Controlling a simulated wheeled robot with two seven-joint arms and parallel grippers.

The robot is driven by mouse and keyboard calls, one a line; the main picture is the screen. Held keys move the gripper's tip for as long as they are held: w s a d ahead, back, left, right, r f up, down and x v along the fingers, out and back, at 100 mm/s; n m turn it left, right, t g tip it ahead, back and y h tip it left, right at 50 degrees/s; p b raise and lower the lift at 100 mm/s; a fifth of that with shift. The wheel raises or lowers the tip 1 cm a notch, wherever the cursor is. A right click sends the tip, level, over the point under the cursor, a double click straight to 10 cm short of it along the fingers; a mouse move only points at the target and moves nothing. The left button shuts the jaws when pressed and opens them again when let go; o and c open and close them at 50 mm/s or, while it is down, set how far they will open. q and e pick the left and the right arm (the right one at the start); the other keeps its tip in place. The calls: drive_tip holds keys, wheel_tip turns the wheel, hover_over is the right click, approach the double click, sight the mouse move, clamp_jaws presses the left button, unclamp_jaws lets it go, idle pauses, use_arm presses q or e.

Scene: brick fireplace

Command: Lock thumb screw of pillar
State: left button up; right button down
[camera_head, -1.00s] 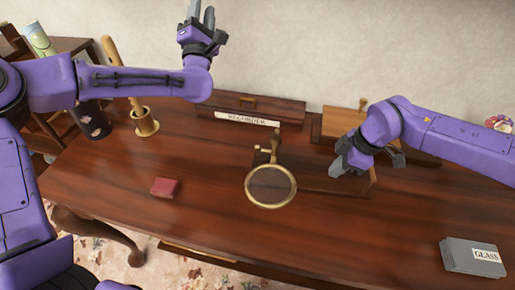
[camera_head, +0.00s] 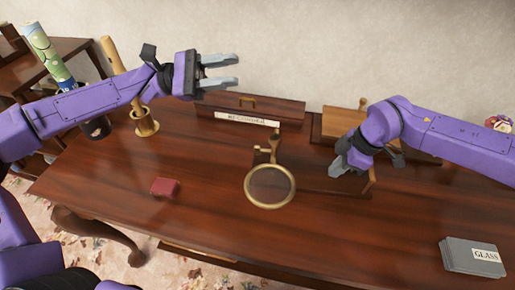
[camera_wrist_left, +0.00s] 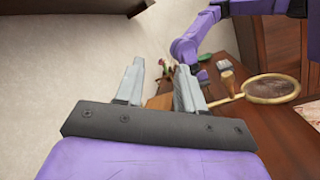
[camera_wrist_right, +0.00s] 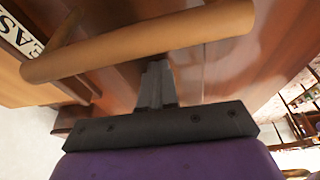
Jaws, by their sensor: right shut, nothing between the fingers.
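A brass pillar (camera_head: 273,145) with a small knob (camera_head: 257,149) on its left side stands on the desk. A round magnifying lens in a brass ring (camera_head: 270,204) is at its near end. The lens ring (camera_wrist_left: 272,100) also shows in the left wrist view, on the right. My left gripper (camera_head: 238,73) is open and empty, raised behind and left of the pillar, pointing right. Its two fingers (camera_wrist_left: 160,78) are apart in the left wrist view. My right gripper (camera_head: 340,168) is shut and empty, right of the pillar; its fingers (camera_wrist_right: 157,70) are together.
A wooden bar (camera_wrist_right: 140,44) crosses close in front of my right gripper. A labelled wooden box (camera_head: 230,108) lies behind the pillar. The front middle is clear.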

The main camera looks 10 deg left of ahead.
sight(258, 153)
use_arm(q)
drive_tip(key=s+a+f+n+y, duration=0.1)
drive_tip(key=f, duration=0.5)
drive_tip(key=s+a+f+n, duration=0.1)
drive_tip(key=a+f, duration=0.1)
drive_tip(key=f, duration=0.4)
drive_tip(key=s+a+f+n+y, duration=0.1)
drive_tip(key=f, duration=0.6)
drive_tip(key=shift+s+a+y, duration=0.1)
drive_tip(key=shift+a+y, duration=0.1)
drive_tip(key=shift+y, duration=0.1)
drive_tip(key=shift+d+f, duration=0.25)
drive_tip(key=d, duration=1.1)
drive_tip(key=shift+w+d, duration=0.2)
drive_tip(key=shift+w, duration=0.2)
clamp_jaws()
